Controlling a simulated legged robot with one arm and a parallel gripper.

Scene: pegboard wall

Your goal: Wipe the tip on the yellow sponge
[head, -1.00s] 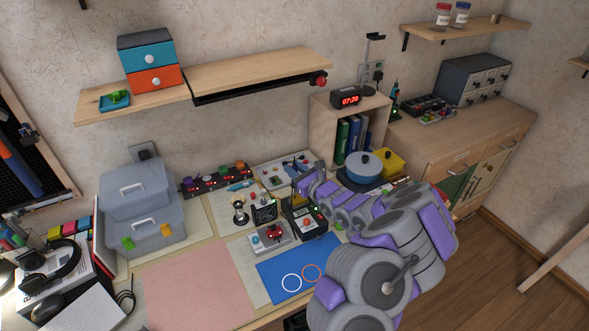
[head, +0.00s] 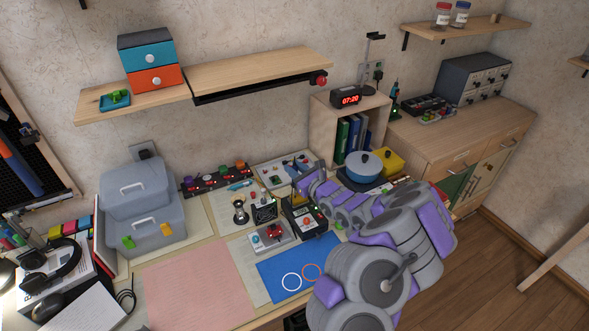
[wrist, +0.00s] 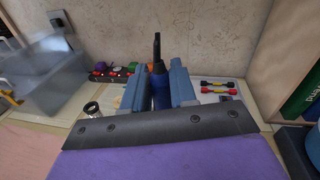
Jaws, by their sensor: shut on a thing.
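In the wrist view my gripper (wrist: 157,82) has its two blue-grey fingers closed around the dark blue handle of a pen-shaped tool (wrist: 160,92). The tool stands roughly upright in the picture, with its narrow dark end pointing up. In the head view my gripper (head: 306,184) is over the back right of the desk, behind a black station with a red-lit front (head: 303,220). The held tool is too small to make out clearly there. I cannot clearly pick out the yellow sponge; a small yellow patch shows beside the gripper. No sponge shows in the wrist view.
A magnifier stand (head: 240,212), a small black fan-like box (head: 264,212) and a grey box with a red part (head: 268,238) crowd the desk near the station. A blue pot (head: 363,167) stands to the right. The pink mat (head: 200,285) is clear.

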